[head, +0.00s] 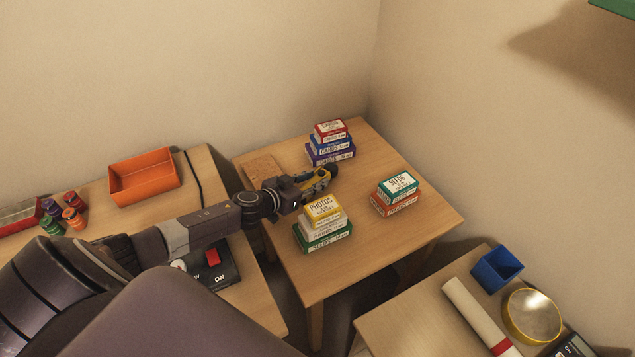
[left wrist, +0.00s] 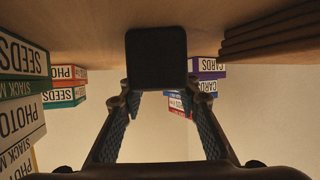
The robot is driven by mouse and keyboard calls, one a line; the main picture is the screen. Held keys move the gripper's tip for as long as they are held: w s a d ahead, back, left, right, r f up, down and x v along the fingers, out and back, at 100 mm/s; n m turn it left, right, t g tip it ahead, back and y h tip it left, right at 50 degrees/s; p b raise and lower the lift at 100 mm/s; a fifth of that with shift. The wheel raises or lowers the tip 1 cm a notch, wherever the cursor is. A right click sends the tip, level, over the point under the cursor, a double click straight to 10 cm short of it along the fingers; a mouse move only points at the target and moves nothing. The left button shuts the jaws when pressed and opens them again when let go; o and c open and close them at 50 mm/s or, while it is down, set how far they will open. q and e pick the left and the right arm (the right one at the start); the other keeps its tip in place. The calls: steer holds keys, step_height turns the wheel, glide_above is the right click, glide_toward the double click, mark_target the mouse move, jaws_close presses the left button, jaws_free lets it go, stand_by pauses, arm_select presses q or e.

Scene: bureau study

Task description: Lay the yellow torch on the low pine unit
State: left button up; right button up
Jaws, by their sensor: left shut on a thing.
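The yellow torch (head: 323,177) is in my left gripper (head: 318,185), over the middle of the pine unit (head: 385,238). Its dark end points to the back right in the head view. In the left wrist view a dark square end of it (left wrist: 156,60) sits between the two fingers, which are shut on it. The torch is close to the wooden top; I cannot tell whether it touches. The gripper hides part of its body. My right gripper is not in view.
Box stacks stand on the unit: photos and seeds boxes (head: 323,225) in front, cards boxes (head: 330,143) behind, another stack (head: 397,193) at right. A flat brown stack (head: 262,169) lies at left. The unit's front right is clear. An orange tray (head: 144,177) stands on the left desk.

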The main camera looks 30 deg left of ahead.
arm_select(q)
jaws_close()
steer(key=shift+r, duration=0.1)
